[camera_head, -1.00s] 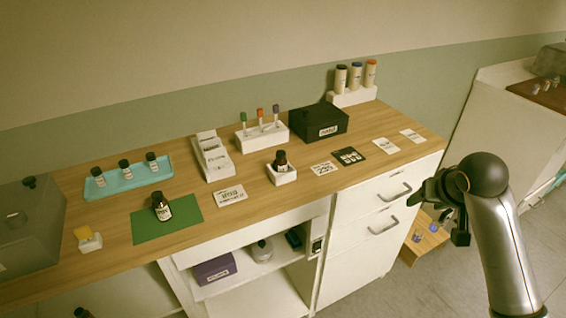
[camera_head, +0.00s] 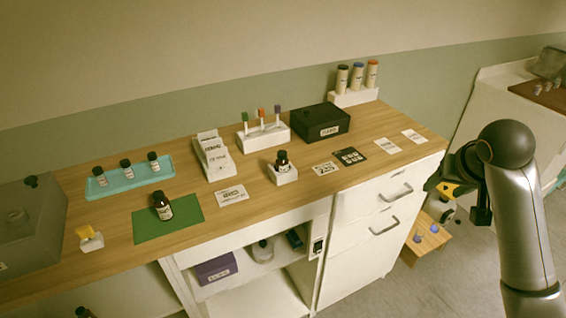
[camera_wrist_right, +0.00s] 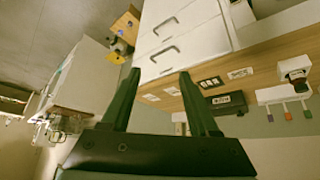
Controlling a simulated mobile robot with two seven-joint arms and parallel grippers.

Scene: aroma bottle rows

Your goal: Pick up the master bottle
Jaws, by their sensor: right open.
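Two dark, black-capped bottles with white labels stand on the wooden counter; I cannot read which is the master bottle. One bottle (camera_head: 162,207) stands upright on a green mat (camera_head: 190,211) at the counter's front left. The other bottle (camera_head: 282,161) stands in a white holder (camera_head: 284,177) near the middle; a bottle in a white holder also shows at the right of the right wrist view (camera_wrist_right: 296,74). My right gripper (camera_head: 437,184) is off the counter's right end, far from both bottles. Its fingers are apart and empty in the right wrist view (camera_wrist_right: 160,74). My left gripper is out of view.
A teal tray (camera_head: 112,190) with small bottles, a white card rack (camera_head: 214,158), a pipette stand (camera_head: 262,139) and a black box (camera_head: 320,122) stand further back. Drawers with handles (camera_head: 385,225) face my right arm. A low wooden stool (camera_head: 427,243) stands on the floor.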

